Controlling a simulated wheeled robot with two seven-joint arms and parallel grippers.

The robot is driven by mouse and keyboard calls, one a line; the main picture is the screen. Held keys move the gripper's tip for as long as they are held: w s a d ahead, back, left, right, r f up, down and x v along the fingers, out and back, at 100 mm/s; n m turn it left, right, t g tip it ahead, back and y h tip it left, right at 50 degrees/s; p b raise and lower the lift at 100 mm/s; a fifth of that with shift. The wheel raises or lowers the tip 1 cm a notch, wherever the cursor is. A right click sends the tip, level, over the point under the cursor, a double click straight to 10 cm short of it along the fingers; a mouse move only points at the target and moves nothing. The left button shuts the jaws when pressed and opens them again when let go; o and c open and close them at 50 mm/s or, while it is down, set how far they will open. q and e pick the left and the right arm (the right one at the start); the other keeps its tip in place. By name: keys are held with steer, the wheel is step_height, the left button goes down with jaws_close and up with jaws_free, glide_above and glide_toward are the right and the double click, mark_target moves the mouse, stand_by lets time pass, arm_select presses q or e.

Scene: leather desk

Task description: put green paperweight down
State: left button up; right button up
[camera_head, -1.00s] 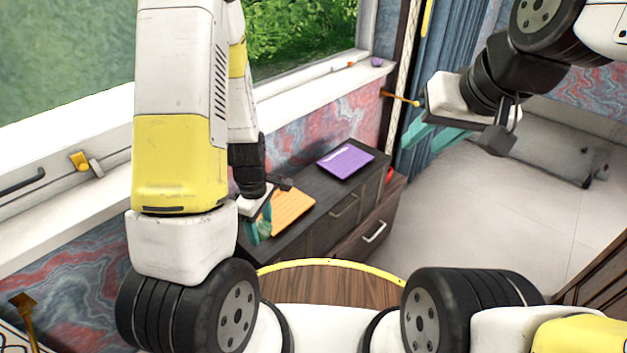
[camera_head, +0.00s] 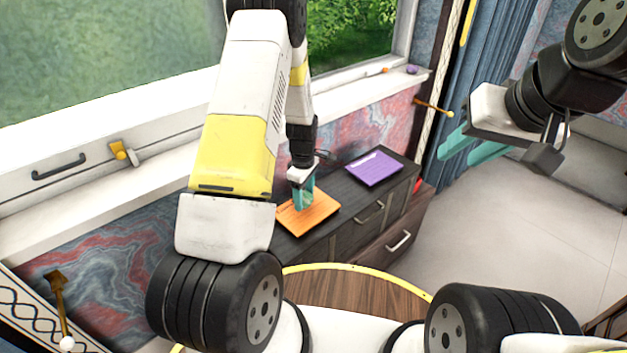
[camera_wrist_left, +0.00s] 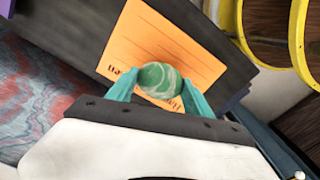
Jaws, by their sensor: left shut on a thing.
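My left gripper (camera_head: 303,194) is shut on the green paperweight, over the orange sheet (camera_head: 318,217) on the dark desk (camera_head: 345,195). In the left wrist view the paperweight (camera_wrist_left: 161,80) is a round, marbled green thing between the teal fingers of the gripper (camera_wrist_left: 160,92). The orange sheet (camera_wrist_left: 165,38) lies behind it in that view. I cannot tell whether the paperweight touches the sheet. In the head view the paperweight is hidden by the fingers. My right gripper (camera_head: 470,150) is held up at the right with its teal fingers apart and nothing between them.
A purple sheet (camera_head: 374,168) lies on the desk's far end. The window sill (camera_head: 350,97) and wall run behind the desk. A round wooden surface with a yellow rim (camera_head: 350,268) is in front. Open floor (camera_head: 480,220) lies to the right.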

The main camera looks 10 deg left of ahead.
mark_target(304, 194)
arm_select(q)
steer(key=shift+f, duration=0.8)
steer(key=shift+f, duration=0.1)
steer(key=o, duration=1.6)
step_height(304, 194, up, 12)
steer(key=shift+r, duration=0.1)
steer(key=s+d+r+m+t+h, duration=0.15)
steer(key=s+r+m, duration=0.25)
steer(key=r, duration=0.8)
steer(key=s+r+m+t, duration=0.1)
steer(key=s+r+m, duration=0.3)
steer(key=s, duration=0.3)
steer(key=s+r+m+t, duration=0.2)
steer(key=s+r+m, duration=0.1)
steer(key=s+r, duration=0.3)
steer(key=s+d+r+m+t, duration=0.1)
steer(key=s+r+m, duration=0.3)
steer(key=s, duration=0.3)
steer(key=shift+s+d+r+m+t+h, duration=0.1)
steer(key=shift+s+r+m+t+h, duration=0.25)
steer(key=shift+r, duration=0.25)
